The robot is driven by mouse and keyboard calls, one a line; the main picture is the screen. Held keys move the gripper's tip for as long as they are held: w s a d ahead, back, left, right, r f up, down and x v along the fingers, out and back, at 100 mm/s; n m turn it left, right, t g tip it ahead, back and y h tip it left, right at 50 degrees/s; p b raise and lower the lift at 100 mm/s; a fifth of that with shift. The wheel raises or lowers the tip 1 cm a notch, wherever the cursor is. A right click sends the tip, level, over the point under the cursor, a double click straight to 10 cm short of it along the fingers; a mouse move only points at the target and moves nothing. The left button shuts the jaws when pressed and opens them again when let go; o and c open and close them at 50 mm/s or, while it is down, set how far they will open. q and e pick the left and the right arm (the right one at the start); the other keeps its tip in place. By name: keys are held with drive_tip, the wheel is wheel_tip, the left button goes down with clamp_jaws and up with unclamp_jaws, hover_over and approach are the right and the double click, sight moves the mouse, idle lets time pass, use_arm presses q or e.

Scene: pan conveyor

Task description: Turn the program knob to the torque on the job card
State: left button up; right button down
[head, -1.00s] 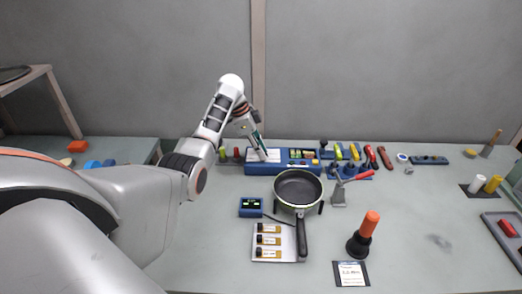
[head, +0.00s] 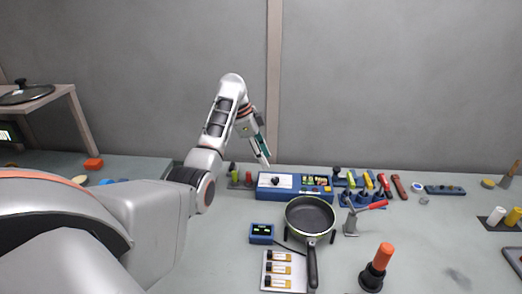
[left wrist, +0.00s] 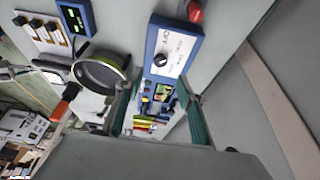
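The blue control box (head: 264,193) with a white panel stands at the back of the bench. A small dark knob (head: 275,183) sits on its panel; it also shows in the left wrist view (left wrist: 160,60), with its pointer too small to read. My left gripper (head: 265,161) is just above and behind the left part of the box, apart from the knob. In the left wrist view its two teal fingers (left wrist: 158,88) are spread with nothing held between them. The job card is not visible in the head view now. My right gripper is not in view.
A pan (head: 310,216) on a stand is in front of the box. A small display unit (head: 261,233) and a tray (head: 266,266) with labelled pieces lie left of it. An orange-handled tool (head: 377,268) stands at the front right. Several coloured tools (head: 368,180) line the back.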

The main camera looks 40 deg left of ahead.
use_arm(q)
drive_tip(key=shift+v, duration=1.6)
drive_tip(key=shift+f, duration=0.1)
